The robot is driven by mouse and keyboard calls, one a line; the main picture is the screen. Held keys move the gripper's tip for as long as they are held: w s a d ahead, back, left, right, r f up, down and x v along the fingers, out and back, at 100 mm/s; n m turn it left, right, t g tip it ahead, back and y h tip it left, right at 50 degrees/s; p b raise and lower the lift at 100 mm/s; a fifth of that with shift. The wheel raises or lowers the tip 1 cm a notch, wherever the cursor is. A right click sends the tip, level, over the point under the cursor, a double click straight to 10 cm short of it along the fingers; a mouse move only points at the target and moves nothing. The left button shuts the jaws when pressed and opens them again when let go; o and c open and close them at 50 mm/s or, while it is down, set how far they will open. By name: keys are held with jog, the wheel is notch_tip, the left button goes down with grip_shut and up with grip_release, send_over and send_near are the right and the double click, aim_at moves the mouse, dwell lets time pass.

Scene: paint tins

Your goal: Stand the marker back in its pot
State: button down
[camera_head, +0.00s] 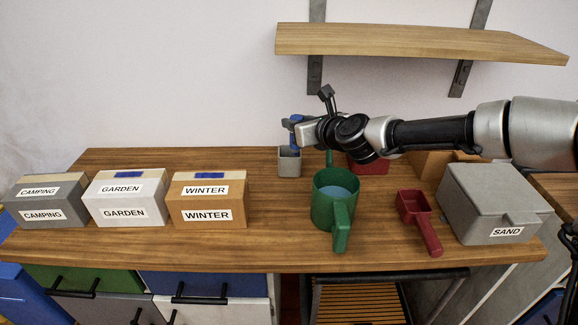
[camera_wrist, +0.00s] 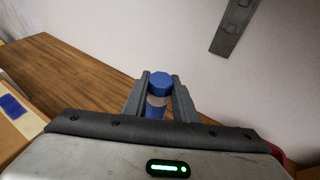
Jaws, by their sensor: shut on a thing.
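My gripper (camera_head: 291,125) is shut on a blue marker (camera_wrist: 160,80), which stands between the two fingers in the wrist view with its blue end up and a pale band below. In the head view the marker looks roughly upright, over the small grey pot (camera_head: 289,168) at the back of the bench. The marker's lower end shows at the pot's opening; I cannot tell how far inside it is, or whether it touches the pot. The pot is not visible in the wrist view.
Boxes labelled CAMPING (camera_head: 45,205), GARDEN (camera_head: 125,205) and WINTER (camera_head: 208,205) stand at left. A green can (camera_head: 322,208), a red scoop (camera_head: 414,207) and a grey SAND box (camera_head: 490,205) stand at right. A wooden shelf (camera_head: 415,42) hangs above.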

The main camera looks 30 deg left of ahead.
jog(key=c, duration=1.4)
grip_release()
jog(key=shift+o, duration=0.2)
jog(key=p+v, duration=0.3)
jog(key=v, duration=1.4)
jog(key=shift+d+r+p, duration=0.15)
jog(key=shift+d+p, duration=0.05)
jog(key=shift+p, duration=0.1)
jog(key=shift+s, duration=0.1)
